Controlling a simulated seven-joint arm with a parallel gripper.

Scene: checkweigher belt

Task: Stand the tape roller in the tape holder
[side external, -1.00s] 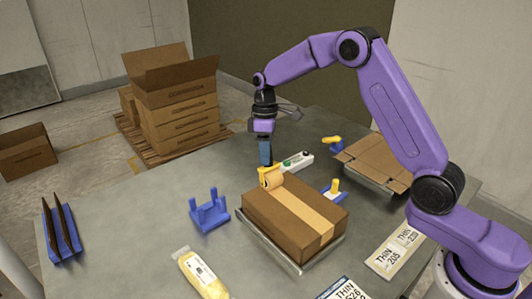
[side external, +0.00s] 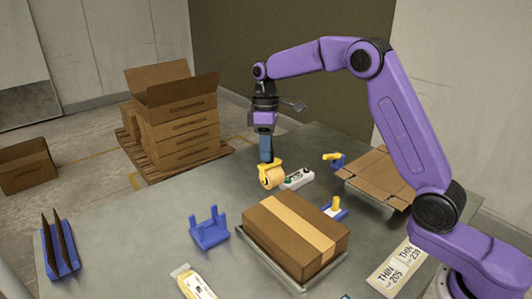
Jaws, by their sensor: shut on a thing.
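The tape roller (side external: 271,177), yellow with a tan roll, hangs below my gripper (side external: 266,159). My gripper is shut on it, pointing down, and the fingertips hide part of its handle. The roller is in the air beyond the far-left corner of the taped carton (side external: 283,244), apart from it. A blue holder with upright prongs (side external: 209,235), which looks like the tape holder, stands empty on the table left of the carton. The roller is above and to the right of it in the picture.
The carton rests on a metal plate (side external: 257,252). Behind it are a white and green device (side external: 297,179), two blue stands holding yellow items (side external: 335,208) (side external: 334,159) and flat cardboard (side external: 375,175). A blue rack (side external: 60,249) stands far left. The table between rack and holder is clear.

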